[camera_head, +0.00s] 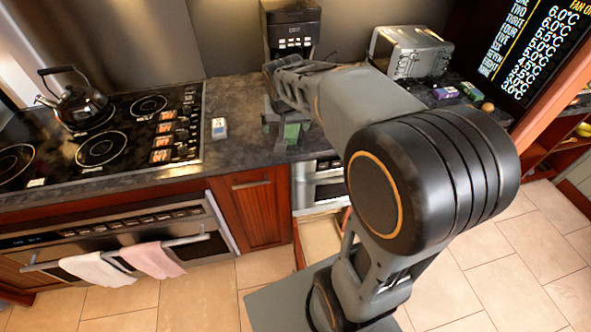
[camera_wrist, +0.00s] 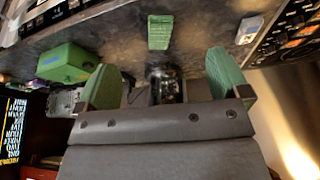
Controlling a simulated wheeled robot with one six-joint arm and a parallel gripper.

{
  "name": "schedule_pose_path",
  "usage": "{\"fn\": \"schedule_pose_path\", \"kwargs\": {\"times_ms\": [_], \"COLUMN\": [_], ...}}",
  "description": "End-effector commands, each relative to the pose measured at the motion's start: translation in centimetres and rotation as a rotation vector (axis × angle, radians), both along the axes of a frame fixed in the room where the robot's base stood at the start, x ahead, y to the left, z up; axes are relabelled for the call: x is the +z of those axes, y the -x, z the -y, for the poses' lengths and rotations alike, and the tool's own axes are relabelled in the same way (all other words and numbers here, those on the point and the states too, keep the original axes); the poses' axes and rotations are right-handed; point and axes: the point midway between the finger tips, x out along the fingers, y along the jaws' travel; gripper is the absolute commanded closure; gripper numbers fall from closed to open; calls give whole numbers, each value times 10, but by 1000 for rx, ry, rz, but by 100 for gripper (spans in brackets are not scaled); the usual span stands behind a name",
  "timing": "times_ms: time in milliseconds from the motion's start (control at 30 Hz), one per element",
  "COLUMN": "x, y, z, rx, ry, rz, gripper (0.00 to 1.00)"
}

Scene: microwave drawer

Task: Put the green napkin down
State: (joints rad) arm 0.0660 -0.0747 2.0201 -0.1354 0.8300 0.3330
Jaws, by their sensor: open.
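The green napkin (camera_wrist: 160,32) appears as a small folded stack on the dark counter in the wrist view. It lies between and beyond my fingertips, with a gap on both sides. In the head view a green patch (camera_head: 292,131), which seems to be the napkin, shows under my gripper (camera_head: 287,127) near the counter's front edge, partly hidden by the fingers. My gripper is open, with its two green-padded fingers (camera_wrist: 163,62) wide apart and nothing held. Whether the napkin lies fully flat cannot be told.
A small white item (camera_head: 219,128) lies left of my gripper, beside the stovetop (camera_head: 100,148) with a kettle (camera_head: 74,100). A coffee machine (camera_head: 291,30) and a toaster oven (camera_head: 410,52) stand behind. A green box (camera_head: 472,90) and a purple box (camera_head: 444,93) are right.

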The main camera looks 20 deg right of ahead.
Motion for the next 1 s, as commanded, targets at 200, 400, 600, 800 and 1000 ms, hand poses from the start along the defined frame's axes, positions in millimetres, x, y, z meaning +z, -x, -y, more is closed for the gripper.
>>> {"fn": "schedule_pose_path", "kwargs": {"times_ms": [200,400,600,800,1000], "x": [9,0,-7,-9,-8], "y": [86,135,156,160,160], "z": [-25,-38,-43,-44,-44], "rx": [163,267,316,325,324], "ry": [0,-1,-1,-2,-1], "rz": [9,13,16,15,15], "gripper": [6,6,6,6,6]}}
